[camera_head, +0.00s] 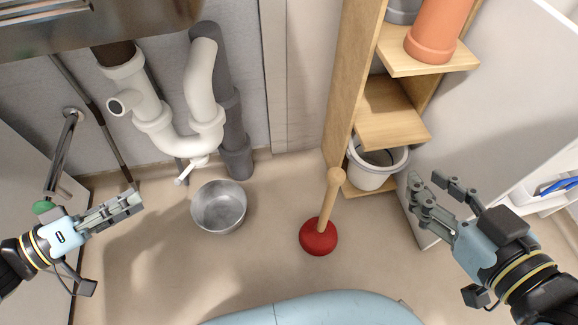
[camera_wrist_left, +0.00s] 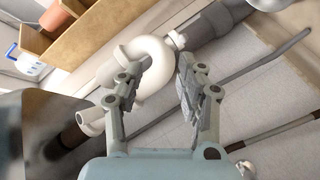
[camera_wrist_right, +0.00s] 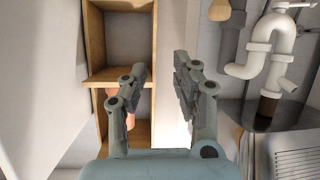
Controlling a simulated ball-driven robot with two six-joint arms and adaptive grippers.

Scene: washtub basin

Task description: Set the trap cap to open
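The white trap pipe (camera_head: 187,140) hangs as a U-bend under the basin at the upper left. The trap cap (camera_head: 196,163), white with a small lever, sits at the bottom of the bend, above a metal bowl (camera_head: 219,207). In the right wrist view the trap (camera_wrist_right: 282,40) is at the upper right, with the cap (camera_wrist_right: 291,5) at the top edge. My left gripper (camera_head: 136,199) is open and empty, left of the bowl and apart from the cap. The bend (camera_wrist_left: 152,55) shows beyond its fingers. My right gripper (camera_head: 428,182) is open and empty, far right of the trap.
A red plunger (camera_head: 318,237) with a wooden handle stands on the floor right of the bowl. A metal pipe (camera_head: 59,155) rises near my left gripper. Floor between left gripper and bowl is clear.

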